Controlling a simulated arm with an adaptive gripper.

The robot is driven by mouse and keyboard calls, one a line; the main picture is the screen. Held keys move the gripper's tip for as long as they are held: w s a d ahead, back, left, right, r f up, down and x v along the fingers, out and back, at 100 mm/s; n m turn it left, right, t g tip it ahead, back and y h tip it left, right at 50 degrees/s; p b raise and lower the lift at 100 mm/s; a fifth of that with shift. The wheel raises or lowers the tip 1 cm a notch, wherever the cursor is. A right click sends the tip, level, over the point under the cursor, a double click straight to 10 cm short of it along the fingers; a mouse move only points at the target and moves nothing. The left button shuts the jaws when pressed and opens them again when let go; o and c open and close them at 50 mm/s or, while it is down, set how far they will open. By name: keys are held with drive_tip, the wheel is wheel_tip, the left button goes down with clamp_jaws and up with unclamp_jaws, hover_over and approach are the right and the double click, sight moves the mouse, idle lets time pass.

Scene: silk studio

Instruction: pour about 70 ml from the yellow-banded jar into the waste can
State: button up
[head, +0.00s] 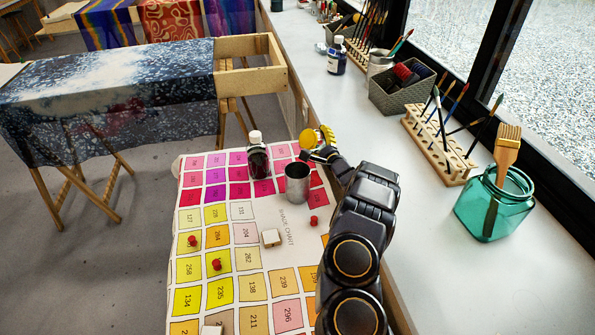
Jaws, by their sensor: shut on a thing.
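My gripper (318,149) is shut on the yellow-banded jar (315,136), of which a yellow part shows above the fingers. The jar is held up at the far end of the chart cloth, beyond and slightly right of the waste can. It looks tilted, but its mouth is hard to make out and I cannot see any stream. The waste can (297,185) is a grey metal cup, upright and open at the top, on the chart cloth. Its inside is too dark to tell what it holds.
A dark bottle with a white cap (257,157) stands just left of the can. Small red pieces (314,221) and a pale block (271,238) lie on the chart cloth (188,219). The white sill (425,215) at right holds a teal jar (492,208) and a brush rack (440,148).

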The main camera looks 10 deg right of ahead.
drive_tip(key=shift+f+n+t, duration=0.25)
drive_tip(key=shift+n+t, duration=0.05)
drive_tip(key=shift+n, duration=0.4)
drive_tip(key=shift+f+n+t, duration=0.2)
drive_tip(key=shift+n+t, duration=0.1)
drive_tip(key=shift+n, duration=0.4)
idle(0.8)
drive_tip(key=shift+s+a+r+n+y, duration=0.3)
drive_tip(key=shift+a+r+n, duration=0.15)
drive_tip(key=shift+n, duration=0.25)
idle(0.5)
drive_tip(key=shift+w+d+r+t, duration=0.1)
drive_tip(key=shift+t, duration=0.2)
drive_tip(key=shift+w+d+f+m, duration=0.25)
drive_tip(key=shift+d+f+m, duration=0.2)
drive_tip(key=shift+d+m, duration=0.15)
drive_tip(key=shift+w+a+r+m+g, duration=0.1)
drive_tip(key=shift+a+r+m+g, duration=0.1)
drive_tip(key=shift+m+g, duration=0.25)
drive_tip(key=shift+d+m, duration=0.1)
drive_tip(key=shift+m, duration=0.35)
drive_tip(key=shift+r+m+g, duration=0.55)
drive_tip(key=shift+m+g, duration=0.1)
drive_tip(key=shift+m, duration=0.45)
drive_tip(key=shift+m+g, duration=0.4)
drive_tip(key=shift+m, duration=0.1)
drive_tip(key=shift+f, duration=0.15)
